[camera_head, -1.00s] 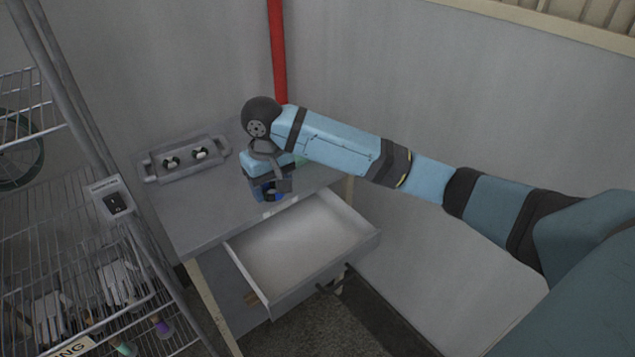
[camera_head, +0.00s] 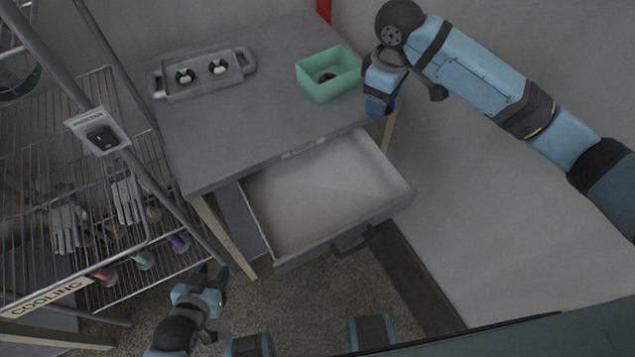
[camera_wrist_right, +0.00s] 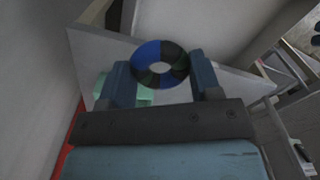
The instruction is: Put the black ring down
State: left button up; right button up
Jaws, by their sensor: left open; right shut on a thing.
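My right gripper (camera_head: 379,108) is shut on a ring (camera_wrist_right: 160,64) that looks black and blue, held between the two fingers in the right wrist view. In the head view this gripper is at the table's right edge, beside the green box (camera_head: 314,92), and only a bit of the ring's blue shows. A small dark ring-like thing (camera_head: 326,77) lies inside the green box. My left gripper (camera_head: 214,276) is open and empty, low over the floor, left of the drawer.
A grey table (camera_head: 235,140) has an open, empty drawer (camera_head: 320,205) pulled out at its front. A grey tray (camera_head: 205,92) with two black-and-white round pieces stands at the back left. A wire rack (camera_head: 75,170) stands left. The table's middle is clear.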

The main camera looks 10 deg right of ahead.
aim_at(348, 196)
jog(key=s+a+f+n+b, duration=0.2)
jog(key=s+a+f+n, duration=0.35)
jog(key=n, duration=1.05)
jog(key=shift+n, duration=0.3)
jog(key=f, duration=1.2)
jog(key=f+b, duration=0.1)
jog(key=f, duration=0.6)
jog(key=shift+s+a, duration=0.2)
jog(key=shift+s, duration=0.15)
jog(key=shift+f, duration=0.15)
jog(key=o, duration=0.9)
notch_tip(348, 196, up, 12)
jog(key=shift+r+p, duration=0.15)
jog(key=shift+p, duration=0.25)
